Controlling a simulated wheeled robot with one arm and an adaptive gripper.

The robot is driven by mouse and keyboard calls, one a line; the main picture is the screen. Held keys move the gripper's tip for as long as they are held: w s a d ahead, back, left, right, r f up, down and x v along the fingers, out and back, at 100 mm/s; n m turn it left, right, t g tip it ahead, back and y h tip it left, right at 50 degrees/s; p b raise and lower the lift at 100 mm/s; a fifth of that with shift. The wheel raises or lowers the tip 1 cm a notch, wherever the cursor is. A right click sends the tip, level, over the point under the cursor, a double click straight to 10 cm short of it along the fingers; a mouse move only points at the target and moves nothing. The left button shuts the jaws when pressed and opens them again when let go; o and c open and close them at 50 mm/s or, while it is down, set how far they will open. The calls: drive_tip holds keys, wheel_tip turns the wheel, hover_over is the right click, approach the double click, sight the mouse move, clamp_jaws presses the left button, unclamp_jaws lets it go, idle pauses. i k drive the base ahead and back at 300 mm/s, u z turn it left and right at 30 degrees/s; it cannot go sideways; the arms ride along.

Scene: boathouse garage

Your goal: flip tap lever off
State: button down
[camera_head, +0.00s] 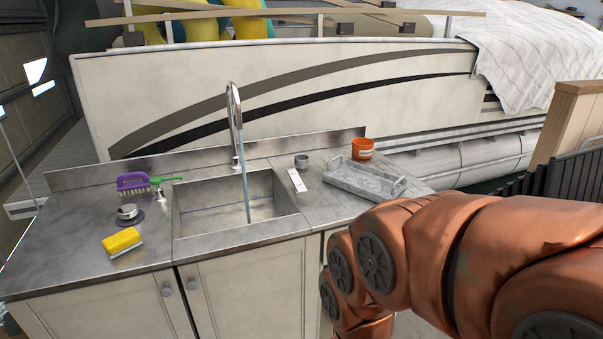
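A tall chrome gooseneck tap (234,110) stands at the back of the sink (212,205). A thin stream of water (243,180) falls from its spout into the basin. No lever shows clearly on the tap's neck. Right of the sink, a short grey cylinder (301,160) stands on the counter, with a pale flat piece (297,181) just in front of it. I cannot tell whether these form the tap lever. My copper-coloured arm fills the lower right, and my gripper is out of view.
The left counter holds a purple brush (132,182), a green-handled item (165,180), a metal knob-like piece (128,212) and a yellow sponge (122,242). A grey tray (365,180) and orange cup (362,149) stand at right. A boat hull (290,75) lies behind.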

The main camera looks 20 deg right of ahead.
sight(296, 180)
drive_tip(key=k, duration=0.15)
drive_tip(key=u, duration=0.3)
drive_tip(key=i, duration=1.1)
drive_tip(key=u, duration=0.35)
